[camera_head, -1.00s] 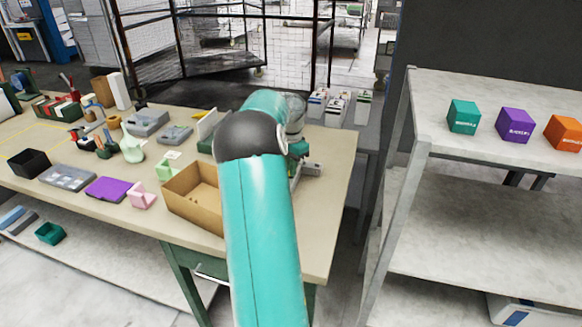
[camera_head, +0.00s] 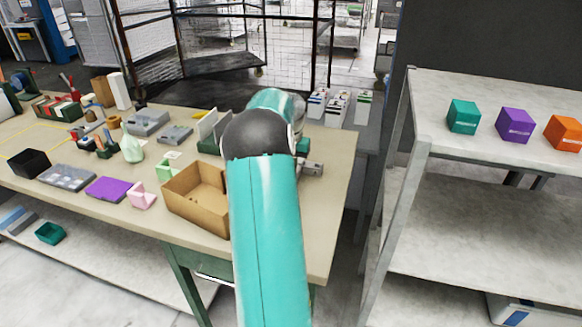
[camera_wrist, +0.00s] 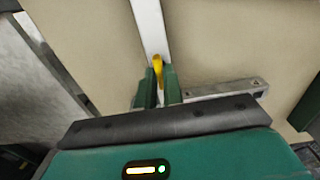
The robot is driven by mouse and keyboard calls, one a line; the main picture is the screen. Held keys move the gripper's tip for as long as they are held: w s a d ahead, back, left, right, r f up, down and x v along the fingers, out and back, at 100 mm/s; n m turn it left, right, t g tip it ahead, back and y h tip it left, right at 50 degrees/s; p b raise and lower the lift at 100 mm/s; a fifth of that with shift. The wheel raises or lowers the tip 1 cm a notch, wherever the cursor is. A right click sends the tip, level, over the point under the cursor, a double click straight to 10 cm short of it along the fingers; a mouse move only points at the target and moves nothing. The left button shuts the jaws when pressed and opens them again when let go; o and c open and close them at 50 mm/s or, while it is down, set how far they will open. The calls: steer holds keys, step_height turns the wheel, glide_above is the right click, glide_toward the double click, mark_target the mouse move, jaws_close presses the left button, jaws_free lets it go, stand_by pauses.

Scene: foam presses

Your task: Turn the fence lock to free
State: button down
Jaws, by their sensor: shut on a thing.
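In the wrist view, my gripper (camera_wrist: 158,88) has its two green fingers close together around a small yellow lever (camera_wrist: 158,68), which I take to be the fence lock. The lever's rounded tip shows beyond the fingers, and the rest of it is hidden between them. A pale strip (camera_wrist: 149,27), likely the fence, runs from the top of the view down to the lever. A grey metal bar (camera_wrist: 225,90) lies just right of the fingers. In the head view, my arm hides the gripper and the lever; only the end of the grey bar (camera_head: 313,168) shows right of the arm.
The beige table (camera_head: 330,220) carries an open cardboard box (camera_head: 197,196) left of my arm. A pink holder (camera_head: 142,196), a purple pad (camera_head: 107,188) and grey trays stand farther left. A shelf (camera_head: 490,220) with coloured boxes stands to the right.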

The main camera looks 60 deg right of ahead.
steer(key=shift+r, duration=0.1)
steer(key=c, duration=1.5)
jaws_free()
step_height(320, 180, up, 14)
steer(key=shift+f, duration=0.1)
